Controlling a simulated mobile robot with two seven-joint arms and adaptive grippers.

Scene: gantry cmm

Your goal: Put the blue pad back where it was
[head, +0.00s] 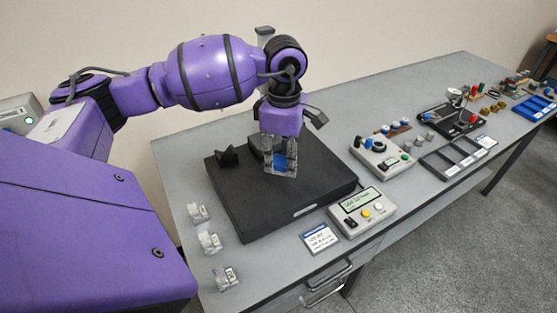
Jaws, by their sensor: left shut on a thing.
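My left gripper (279,160) points down over the black plate (310,186) on the grey bench. It is shut on the blue pad (281,160), of which a small blue part shows between the fingers. The fingers hide the rest of the pad. I cannot tell whether the pad touches the plate or is held above it. My right gripper is not in view.
Several small clear holders (209,241) stand left of the plate. A grey display box (362,211) and a card (319,239) lie at its front right. A control box (381,157), grey tray (458,157) and gauge stand (452,119) are further right.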

